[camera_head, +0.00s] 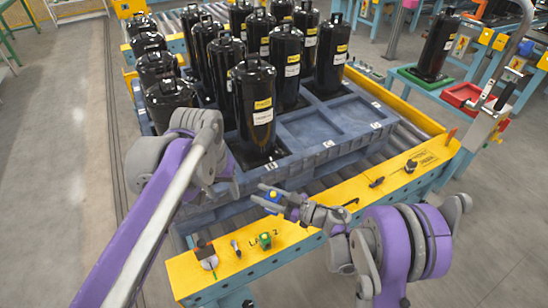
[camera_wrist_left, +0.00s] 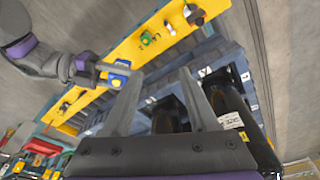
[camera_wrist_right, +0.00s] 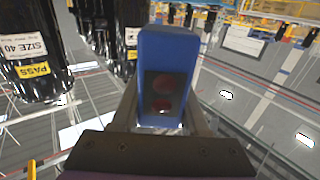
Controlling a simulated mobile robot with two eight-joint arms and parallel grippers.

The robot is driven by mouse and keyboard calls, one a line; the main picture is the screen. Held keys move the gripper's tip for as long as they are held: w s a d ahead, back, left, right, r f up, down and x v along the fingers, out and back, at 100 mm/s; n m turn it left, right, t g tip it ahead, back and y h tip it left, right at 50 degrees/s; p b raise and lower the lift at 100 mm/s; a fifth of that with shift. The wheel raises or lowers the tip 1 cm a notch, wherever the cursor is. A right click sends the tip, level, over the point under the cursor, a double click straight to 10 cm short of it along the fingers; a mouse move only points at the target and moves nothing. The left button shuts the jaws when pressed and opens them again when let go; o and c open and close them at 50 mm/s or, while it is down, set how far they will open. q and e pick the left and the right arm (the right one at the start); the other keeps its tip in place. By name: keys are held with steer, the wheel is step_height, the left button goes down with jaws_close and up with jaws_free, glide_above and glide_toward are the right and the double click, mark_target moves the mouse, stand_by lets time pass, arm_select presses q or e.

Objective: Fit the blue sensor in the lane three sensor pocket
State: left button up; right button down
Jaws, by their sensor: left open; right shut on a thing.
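The blue sensor (camera_head: 273,201) is in my right gripper (camera_head: 284,197), above the inner edge of the yellow rail (camera_head: 330,205). The right wrist view shows the blue sensor (camera_wrist_right: 168,52) upright between the fingers, with two dark red discs on a dark panel. It also shows in the left wrist view (camera_wrist_left: 118,74). My left gripper (camera_wrist_left: 157,75) is open and empty, pointing at the pallet side and rail; its fingers are hard to make out in the head view. The rail carries a lane 2 label (camera_head: 263,240). I cannot make out the lane three sensor pocket.
A blue-grey pallet (camera_head: 330,150) carries several black compressors (camera_head: 256,105) and has empty bays at its right. A green part (camera_head: 265,240) and small dark fittings (camera_head: 376,182) sit along the rail. A red bin (camera_head: 462,95) stands at the right.

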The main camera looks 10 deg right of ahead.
arm_select(q)
step_height(320, 180, up, 2)
steer(key=r+m+g, duration=0.1)
steer(key=g, duration=0.1)
glide_above(273, 194)
steer(key=shift+m+y, duration=0.3)
steer(key=shift+y, duration=0.1)
step_height(273, 194, down, 12)
steer(key=shift+f, duration=0.25)
jaws_close()
arm_select(e)
steer(key=shift+c, duration=1.6)
jaws_free()
steer(key=shift+d, duration=0.1)
